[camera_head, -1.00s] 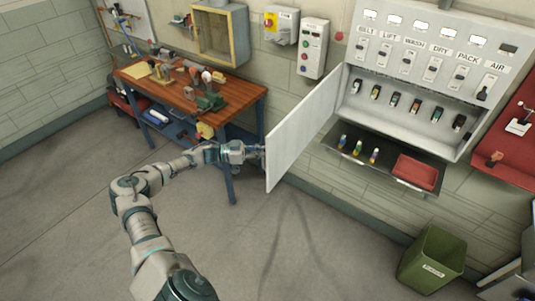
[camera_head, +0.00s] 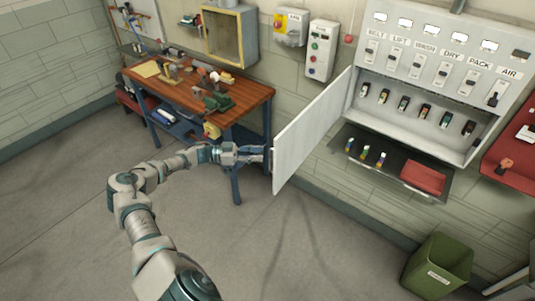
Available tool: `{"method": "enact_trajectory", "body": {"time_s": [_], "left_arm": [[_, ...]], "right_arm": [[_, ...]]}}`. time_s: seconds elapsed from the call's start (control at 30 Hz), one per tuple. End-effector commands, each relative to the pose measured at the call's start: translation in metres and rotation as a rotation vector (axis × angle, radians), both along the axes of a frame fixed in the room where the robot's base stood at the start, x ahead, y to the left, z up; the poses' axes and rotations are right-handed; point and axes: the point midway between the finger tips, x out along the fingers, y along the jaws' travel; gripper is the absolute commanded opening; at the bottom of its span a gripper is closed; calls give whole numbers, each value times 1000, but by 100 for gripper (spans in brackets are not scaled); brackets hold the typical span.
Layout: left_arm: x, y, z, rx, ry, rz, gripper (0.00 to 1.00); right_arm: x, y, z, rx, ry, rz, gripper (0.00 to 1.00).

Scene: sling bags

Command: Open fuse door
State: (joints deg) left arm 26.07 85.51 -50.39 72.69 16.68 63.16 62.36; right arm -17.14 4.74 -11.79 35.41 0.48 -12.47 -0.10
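The fuse door (camera_head: 312,132) is a pale flat panel that stands swung wide open at the left side of the fuse box (camera_head: 385,105). The inside of the box shows a row of several fuses (camera_head: 424,111). My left gripper (camera_head: 262,154) is beside the door's free edge, on its left, with a small gap to it. Its fingers are too small to tell whether they are parted. My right gripper is not in view.
Below the box is a dark shelf (camera_head: 390,172) with several coloured fuses and a red tray (camera_head: 423,177). A wooden workbench (camera_head: 243,94) stands behind my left arm. A green bin (camera_head: 438,266) stands on the floor at the lower right.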

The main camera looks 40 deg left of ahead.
Motion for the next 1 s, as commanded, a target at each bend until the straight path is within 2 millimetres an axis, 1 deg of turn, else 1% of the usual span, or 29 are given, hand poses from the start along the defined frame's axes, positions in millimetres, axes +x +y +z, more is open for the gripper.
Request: {"method": "enact_trajectory", "body": {"time_s": [0.03, 0.1, 0.2, 0.33, 0.5, 1.0], "left_arm": [[-9, 10, -2, 1, 6, 4, 37], [-19, 21, -2, 1, 6, 4, 37], [-32, 34, -2, 1, 4, 3, 37], [-42, 44, -2, -1, 5, 1, 37], [-47, 49, -2, -1, 3, 1, 37], [-47, 48, -2, -1, 3, 0, 37]], "right_arm": [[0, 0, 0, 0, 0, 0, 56], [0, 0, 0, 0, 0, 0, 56], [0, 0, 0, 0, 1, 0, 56], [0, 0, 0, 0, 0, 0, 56], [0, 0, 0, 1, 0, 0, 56], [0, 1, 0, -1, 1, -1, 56]]}}
